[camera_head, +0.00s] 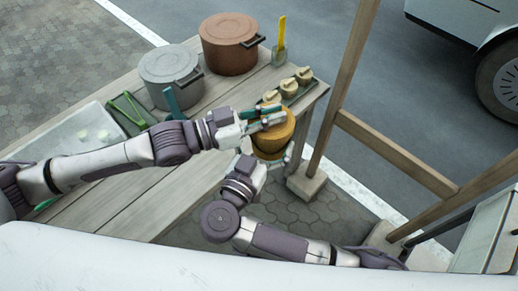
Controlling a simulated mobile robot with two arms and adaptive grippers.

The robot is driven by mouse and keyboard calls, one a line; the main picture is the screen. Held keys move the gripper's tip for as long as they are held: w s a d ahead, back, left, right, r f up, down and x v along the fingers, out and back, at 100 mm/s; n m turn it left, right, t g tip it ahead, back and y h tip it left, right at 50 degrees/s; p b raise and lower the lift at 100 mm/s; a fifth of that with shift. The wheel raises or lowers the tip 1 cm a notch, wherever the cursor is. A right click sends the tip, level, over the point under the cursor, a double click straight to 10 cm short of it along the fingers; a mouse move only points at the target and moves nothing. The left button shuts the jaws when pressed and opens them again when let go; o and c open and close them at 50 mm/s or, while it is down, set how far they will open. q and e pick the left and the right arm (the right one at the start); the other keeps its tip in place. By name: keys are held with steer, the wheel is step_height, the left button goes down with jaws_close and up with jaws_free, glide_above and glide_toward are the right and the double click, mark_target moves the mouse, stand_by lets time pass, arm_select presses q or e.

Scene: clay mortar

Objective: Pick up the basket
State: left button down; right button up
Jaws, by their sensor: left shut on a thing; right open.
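The basket (276,133), a round yellow-orange container, is at the right front corner of the wooden table. My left gripper (264,117) reaches in from the left over its top and is shut on its upper part. My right gripper (267,157) is open, low beside the basket on its near side. The gripper and arm parts hide some of the basket's top and lower side. I cannot tell whether the basket touches the table.
A tray (301,91) with several small pale items lies just behind the basket. A grey pot (170,75) and a brown pot (229,42) stand farther back. A wooden post frame (340,90) stands close on the right.

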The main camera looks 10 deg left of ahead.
arm_select(q)
steer(key=shift+r, duration=0.1)
arm_select(e)
steer(key=shift+w+d, duration=0.15)
steer(key=shift+w, duration=0.2)
steer(key=c, duration=0.9)
arm_select(q)
steer(key=c, duration=1.6)
jaws_free()
steer(key=shift+c, duration=0.2)
arm_select(e)
steer(key=shift+c, duration=1.3)
arm_select(q)
steer(key=o, duration=0.5)
